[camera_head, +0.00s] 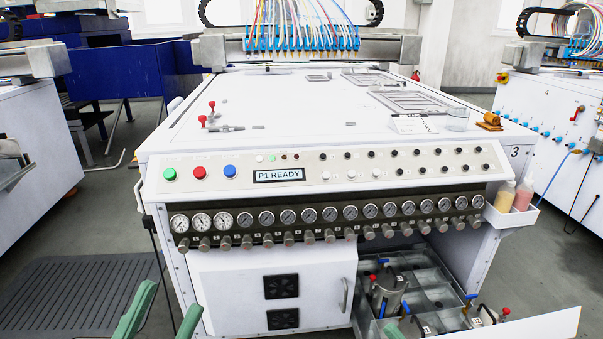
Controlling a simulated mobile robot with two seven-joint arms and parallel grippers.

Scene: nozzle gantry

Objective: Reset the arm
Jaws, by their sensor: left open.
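The white gantry machine (300,103) stands in front of me. My left gripper (172,297) shows at the bottom left as two green fingers, spread apart with nothing seen between them. They are in front of the machine's lower left corner; their lower parts are cut off by the picture's edge. My right gripper does not clearly show. A small green piece (393,330) shows at the bottom edge by the drawer, and I cannot tell what it belongs to. The display (279,176) reads "P1 READY".
An open drawer (440,270) at the lower right holds fittings with blue and red handles. A holder (508,219) with two bottles sticks out at the right corner. A row of gauges (308,216) runs along the front. A dark mat (75,290) lies on the floor at left.

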